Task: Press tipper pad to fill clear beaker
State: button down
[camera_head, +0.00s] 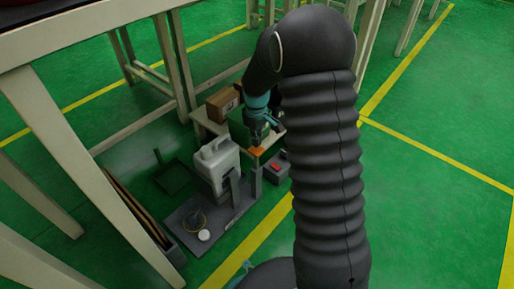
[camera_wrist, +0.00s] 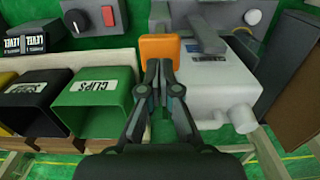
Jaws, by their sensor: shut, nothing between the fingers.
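The orange tipper pad (camera_head: 257,151) sits beside the white jug (camera_head: 216,163), which stands in a grey tipper stand. In the wrist view the pad (camera_wrist: 159,48) is just beyond my fingertips, and the jug (camera_wrist: 215,90) lies to their right. My gripper (camera_head: 257,141) is shut and empty, pointing down over the pad; it also shows in the wrist view (camera_wrist: 163,64). The fingertips overlap the pad's near edge there; I cannot tell whether they touch it. A faint clear round vessel, likely the beaker (camera_head: 194,221), stands on the dark base plate (camera_head: 228,212). Its contents are unclear.
A grey box with a red button (camera_head: 276,167) stands right of the pad. A green CLIPS bin (camera_wrist: 97,103) and a black bin (camera_wrist: 29,98) sit left of my fingers. A cardboard box (camera_head: 222,103) is behind. A white disc (camera_head: 204,235) lies on the plate.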

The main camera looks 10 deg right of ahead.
jog(key=shift+f, duration=0.2)
jog(key=shift+f, duration=0.8)
